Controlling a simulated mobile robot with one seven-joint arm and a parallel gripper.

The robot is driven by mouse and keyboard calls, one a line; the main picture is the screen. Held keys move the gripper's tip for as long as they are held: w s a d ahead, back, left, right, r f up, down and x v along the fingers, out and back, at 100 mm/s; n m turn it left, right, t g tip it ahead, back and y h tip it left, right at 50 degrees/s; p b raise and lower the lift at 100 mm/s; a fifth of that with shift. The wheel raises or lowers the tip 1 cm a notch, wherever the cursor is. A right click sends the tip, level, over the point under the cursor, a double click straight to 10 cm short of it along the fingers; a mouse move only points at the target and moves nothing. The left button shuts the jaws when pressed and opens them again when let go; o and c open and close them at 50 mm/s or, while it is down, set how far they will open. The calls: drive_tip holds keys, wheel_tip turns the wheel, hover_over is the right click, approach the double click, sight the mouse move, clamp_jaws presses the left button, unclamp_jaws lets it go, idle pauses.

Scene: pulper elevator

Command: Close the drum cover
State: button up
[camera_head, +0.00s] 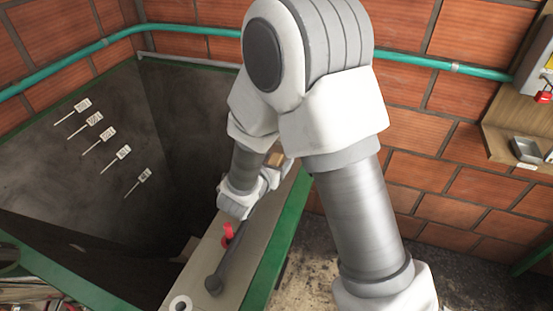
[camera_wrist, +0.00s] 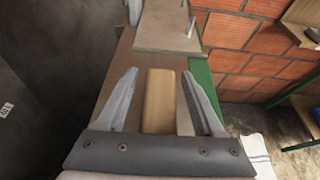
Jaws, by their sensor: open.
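My gripper (camera_wrist: 160,76) is open in the wrist view, its two pale fingers spread on either side of a wooden block (camera_wrist: 159,100). A gap shows on each side of the block; contact lower down is hard to tell. In the head view the block (camera_head: 275,159) shows just past my wrist, and my arm hides much of the gripper. A flat beige panel (camera_wrist: 168,25) lies beyond the fingers in the wrist view. I cannot tell for certain which part is the drum cover.
A beige ledge (camera_head: 243,257) with a green edge borders a deep dark bin (camera_head: 185,100). A dark bar (camera_head: 216,282) and a red piece (camera_head: 228,233) sit on the ledge. A brick wall with a teal pipe (camera_head: 424,64) stands behind. A wooden shelf (camera_head: 498,145) is at right.

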drive_tip(key=b+v, duration=0.1)
drive_tip(key=v, duration=1)
drive_tip(key=shift+a+r, duration=0.1)
drive_tip(key=shift+r, duration=0.1)
drive_tip(key=shift+s+a+r, duration=0.1)
drive_tip(key=shift+s, duration=0.25)
